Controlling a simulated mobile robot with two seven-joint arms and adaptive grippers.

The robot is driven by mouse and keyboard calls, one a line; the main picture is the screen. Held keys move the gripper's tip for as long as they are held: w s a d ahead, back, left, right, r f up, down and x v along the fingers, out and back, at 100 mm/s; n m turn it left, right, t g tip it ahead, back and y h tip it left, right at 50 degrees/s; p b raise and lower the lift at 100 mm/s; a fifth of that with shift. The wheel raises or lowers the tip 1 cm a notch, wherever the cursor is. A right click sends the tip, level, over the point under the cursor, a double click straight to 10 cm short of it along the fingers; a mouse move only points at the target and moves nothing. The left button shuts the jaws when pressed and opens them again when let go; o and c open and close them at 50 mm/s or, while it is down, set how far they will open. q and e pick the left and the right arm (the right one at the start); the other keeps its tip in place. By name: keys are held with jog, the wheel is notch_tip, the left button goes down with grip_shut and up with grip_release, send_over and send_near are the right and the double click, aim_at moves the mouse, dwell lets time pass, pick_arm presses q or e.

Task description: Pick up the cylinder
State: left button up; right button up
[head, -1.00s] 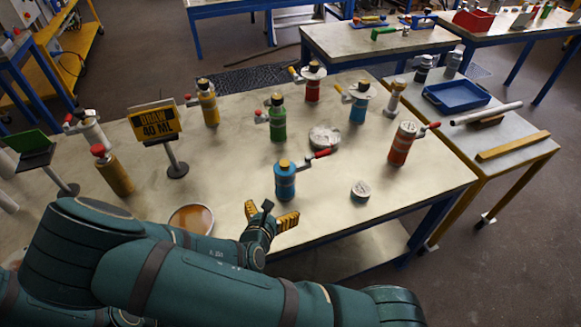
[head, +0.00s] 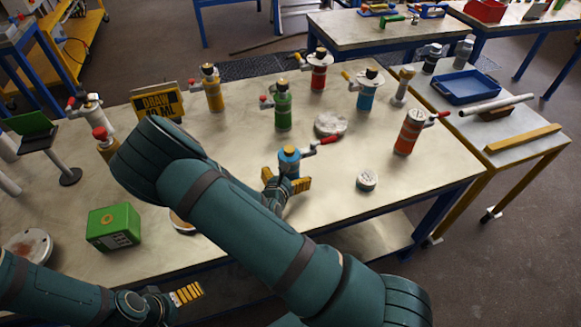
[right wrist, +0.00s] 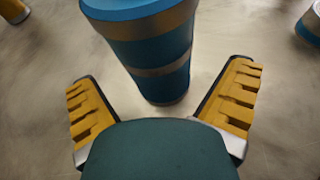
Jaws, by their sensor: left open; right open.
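A blue cylinder-shaped vessel (head: 289,160) with an orange top and a red side handle stands upright near the front of the table. My right gripper (head: 286,182) is open at its lower part, with yellow-padded fingers towards either side. In the right wrist view the blue vessel (right wrist: 158,60) with grey bands stands just ahead, between the lines of the two open fingers (right wrist: 160,98), with gaps on both sides. My left gripper (head: 188,293) is open and empty at the lower left, by the table's front edge, far from the blue vessel.
Other vessels stand behind: green (head: 283,108), yellow (head: 212,90), red (head: 319,70), another blue (head: 367,90) and orange-red (head: 408,132). A small round piece (head: 367,180) lies right of my right gripper. A green box (head: 113,227) stands at left. My right arm hides part of the table.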

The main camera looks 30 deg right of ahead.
jog(key=shift+x, duration=1.6)
jog(key=shift+c, duration=0.3)
jog(key=c, duration=1.3)
jog(key=shift+o, duration=0.2)
jog(key=shift+r, duration=0.1)
